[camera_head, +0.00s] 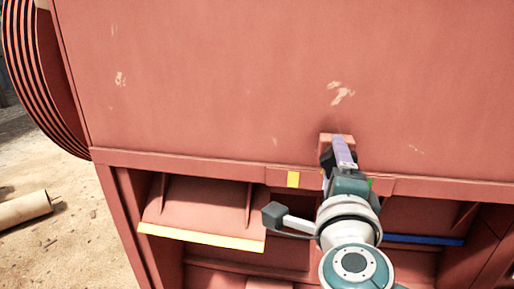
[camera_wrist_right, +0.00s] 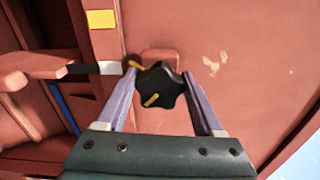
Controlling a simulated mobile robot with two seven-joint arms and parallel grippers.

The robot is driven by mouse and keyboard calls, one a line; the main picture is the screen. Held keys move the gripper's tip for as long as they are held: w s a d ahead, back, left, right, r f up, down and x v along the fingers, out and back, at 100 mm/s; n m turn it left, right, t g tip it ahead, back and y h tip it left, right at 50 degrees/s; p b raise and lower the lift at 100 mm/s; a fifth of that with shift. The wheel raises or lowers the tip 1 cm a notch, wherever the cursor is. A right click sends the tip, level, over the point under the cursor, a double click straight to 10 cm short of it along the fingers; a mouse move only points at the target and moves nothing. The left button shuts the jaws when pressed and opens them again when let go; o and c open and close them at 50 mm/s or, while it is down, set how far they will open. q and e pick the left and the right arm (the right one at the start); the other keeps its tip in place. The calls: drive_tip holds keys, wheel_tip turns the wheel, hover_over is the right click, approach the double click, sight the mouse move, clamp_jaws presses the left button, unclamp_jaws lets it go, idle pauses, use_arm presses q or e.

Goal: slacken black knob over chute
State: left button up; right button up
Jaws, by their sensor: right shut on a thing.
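The black knob (camera_wrist_right: 160,84) is lobed and has a yellow mark on its lower part. It sits on the red machine front, at a small red block. My right gripper (camera_wrist_right: 160,79) has a finger on each side of the knob and is shut on it. In the head view the right gripper (camera_head: 340,153) reaches up to the same spot, and only a dark edge of the knob (camera_head: 326,157) shows beside the fingers. Below lie chute flaps, one with a yellow edge (camera_head: 200,237) and one with a blue edge (camera_head: 425,240). My left gripper is not in view.
A large flat red panel (camera_head: 200,80) rises above the knob. A yellow patch (camera_head: 293,179) marks the ledge left of my wrist. A ribbed red wheel (camera_head: 35,80) stands at the far left, and a pale cylinder (camera_head: 25,208) lies on the sandy ground.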

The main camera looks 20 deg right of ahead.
drive_tip(key=shift+n, duration=0.7)
drive_tip(key=o, duration=1.4)
drive_tip(key=shift+s+a+p, duration=0.15)
drive_tip(key=shift+s+p, duration=0.15)
drive_tip(key=shift+p, duration=0.05)
drive_tip(key=p+v, duration=0.1)
drive_tip(key=v, duration=0.8)
drive_tip(key=shift+s+a+p, duration=0.1)
drive_tip(key=shift+a+p, duration=0.05)
drive_tip(key=shift+p, duration=0.25)
